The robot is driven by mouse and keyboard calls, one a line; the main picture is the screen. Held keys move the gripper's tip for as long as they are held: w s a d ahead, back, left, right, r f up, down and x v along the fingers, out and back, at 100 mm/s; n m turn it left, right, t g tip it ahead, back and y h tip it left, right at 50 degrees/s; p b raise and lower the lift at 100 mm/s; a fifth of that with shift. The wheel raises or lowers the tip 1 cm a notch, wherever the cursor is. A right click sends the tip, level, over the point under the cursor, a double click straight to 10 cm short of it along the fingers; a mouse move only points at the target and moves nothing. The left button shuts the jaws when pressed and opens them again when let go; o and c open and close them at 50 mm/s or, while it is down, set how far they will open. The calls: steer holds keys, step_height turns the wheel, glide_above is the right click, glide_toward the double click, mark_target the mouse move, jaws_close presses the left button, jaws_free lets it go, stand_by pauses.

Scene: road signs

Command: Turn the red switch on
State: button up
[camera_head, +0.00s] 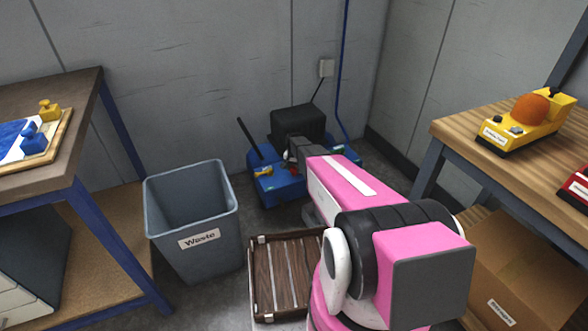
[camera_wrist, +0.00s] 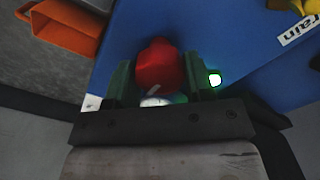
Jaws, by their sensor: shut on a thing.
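The red switch (camera_wrist: 157,60) is a rounded red knob on a blue box. In the wrist view it sits between the two dark green fingers of my gripper (camera_wrist: 159,80), which is shut on it. A small green light (camera_wrist: 214,79) glows on the blue box just right of the right finger. In the head view the blue box (camera_head: 282,190) is on the floor near the back wall.
Workbenches (camera_head: 517,181) flank both sides. An orange part (camera_wrist: 65,25) shows in the wrist view.

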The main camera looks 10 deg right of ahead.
mark_target(294, 167)
steer(key=o, duration=0.9)
step_height(294, 167, up, 11)
steer(key=shift+f, duration=0.1)
steer(key=s+r+n, duration=0.2)
steer(key=s+r, duration=0.2)
steer(key=s, duration=0.6)
steer(key=s+r+n, duration=0.2)
steer(key=s+r, duration=0.3)
steer(key=s, duration=0.6)
steer(key=s+r+n, duration=0.2)
steer(key=s+r, duration=0.2)
steer(key=s, duration=0.7)
steer(key=shift+s+r, duration=0.15)
